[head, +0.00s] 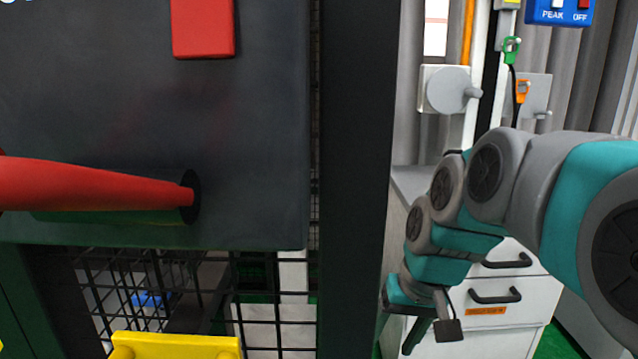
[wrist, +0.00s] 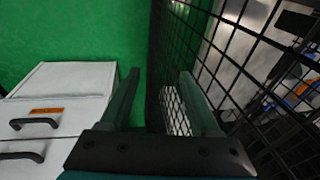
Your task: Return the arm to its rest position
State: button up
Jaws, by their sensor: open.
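My arm reaches in from the right in the head view, grey and teal, and bends down. My gripper (head: 425,335) hangs at its end, pointing down in front of the white drawer cabinet. In the wrist view my gripper (wrist: 160,95) shows two dark green fingers spread wide apart with nothing between them. The black mesh fence (wrist: 235,60) runs close by, between and beside the fingers as seen there; whether it touches them I cannot tell.
A dark panel (head: 120,100) with a red handle (head: 90,187) and a red block (head: 203,28) stands at left. A dark post (head: 353,150) stands left of my gripper. The white drawer cabinet (head: 535,310) is close behind it. Green floor (wrist: 80,30) is clear beyond the fingers.

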jog(key=s+d+f+g+h, duration=0.1)
jog(key=s+f, duration=0.4)
jog(key=s, duration=0.5)
jog(key=s+d+f+g+h, duration=0.1)
jog(key=s+f, duration=0.3)
jog(key=s, duration=0.6)
jog(key=shift+d+f+g+p, duration=0.4)
jog(key=shift+d+g, duration=0.3)
jog(key=shift+d, duration=0.2)
